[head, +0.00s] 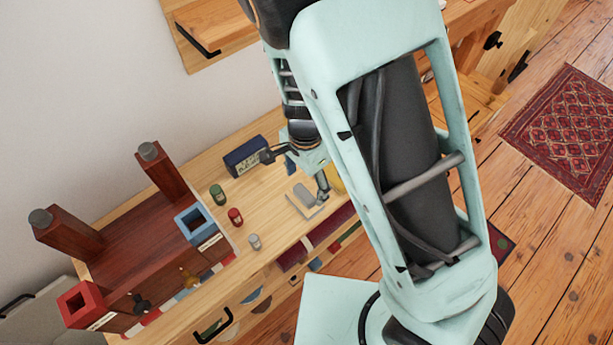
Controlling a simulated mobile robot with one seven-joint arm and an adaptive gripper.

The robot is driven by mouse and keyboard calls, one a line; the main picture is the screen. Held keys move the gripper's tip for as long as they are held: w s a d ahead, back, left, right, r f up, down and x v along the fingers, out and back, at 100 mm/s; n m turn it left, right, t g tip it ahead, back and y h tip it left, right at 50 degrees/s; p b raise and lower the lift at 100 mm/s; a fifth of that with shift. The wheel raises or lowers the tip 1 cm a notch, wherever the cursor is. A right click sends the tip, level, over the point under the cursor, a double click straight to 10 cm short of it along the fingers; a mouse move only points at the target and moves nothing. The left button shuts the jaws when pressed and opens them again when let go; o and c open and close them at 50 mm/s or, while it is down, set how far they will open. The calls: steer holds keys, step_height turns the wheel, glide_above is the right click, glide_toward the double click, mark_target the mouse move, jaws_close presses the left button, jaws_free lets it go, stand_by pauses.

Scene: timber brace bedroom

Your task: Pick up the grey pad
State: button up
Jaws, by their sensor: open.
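A small grey pad (302,195) lies on a pale flat piece (312,209) on the wooden dresser top, near its front edge. My gripper (322,190) is just to the right of the pad, pointing down, and it is open. It appears very close to the pad, but I cannot tell whether they touch. My arm covers much of the picture to the right and hides what lies behind the gripper.
A dark blue digital clock (245,156) stands behind the pad. Green (217,194), red (235,217) and grey (254,242) small cylinders stand to the left. Further left is a dark red wooden piece (140,240) with posts, a blue square holder (197,225) and a red one (78,303).

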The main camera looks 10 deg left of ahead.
mark_target(304, 193)
steer(key=shift+w+a+f+b, duration=0.1)
steer(key=shift+f+b, duration=0.1)
steer(key=shift+f, duration=1.35)
steer(key=shift+w+a+f+b, duration=0.1)
steer(key=shift+f+b, duration=0.1)
steer(key=shift+f, duration=1.35)
steer(key=c, duration=1.3)
steer(key=shift+r, duration=0.1)
step_height(304, 193, up, 10)
steer(key=shift+f+p, duration=0.1)
steer(key=shift+p, duration=0.95)
